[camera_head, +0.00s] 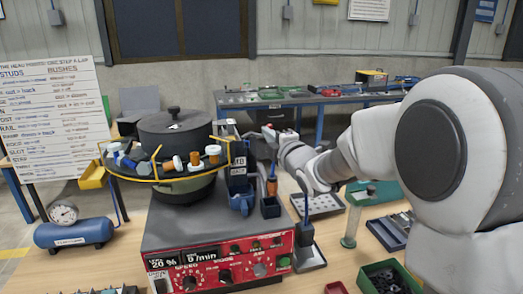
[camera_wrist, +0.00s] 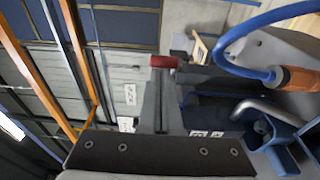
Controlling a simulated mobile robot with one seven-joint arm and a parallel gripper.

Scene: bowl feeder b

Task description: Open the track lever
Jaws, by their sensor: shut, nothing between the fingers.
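The bowl feeder (camera_head: 180,185) stands on a red-fronted control box, with a dark lidded bowl and a track that carries white, blue and orange parts. Beside the track's right end is a dark upright block with small labels (camera_head: 239,168). My gripper (camera_head: 270,138) reaches in from the right, close to this block. In the wrist view my gripper (camera_wrist: 162,78) is shut and empty. A small red piece (camera_wrist: 163,61) shows at the fingertips; I cannot tell whether it is the track lever's grip or whether the fingers touch it. The rest of the lever cannot be made out.
A blue cup (camera_head: 241,200) and a dark cup holding an orange-handled tool (camera_head: 271,185) stand just below my gripper. A blue cable (camera_wrist: 265,28) loops near it. A green-topped stand (camera_head: 352,225) and trays lie to the right.

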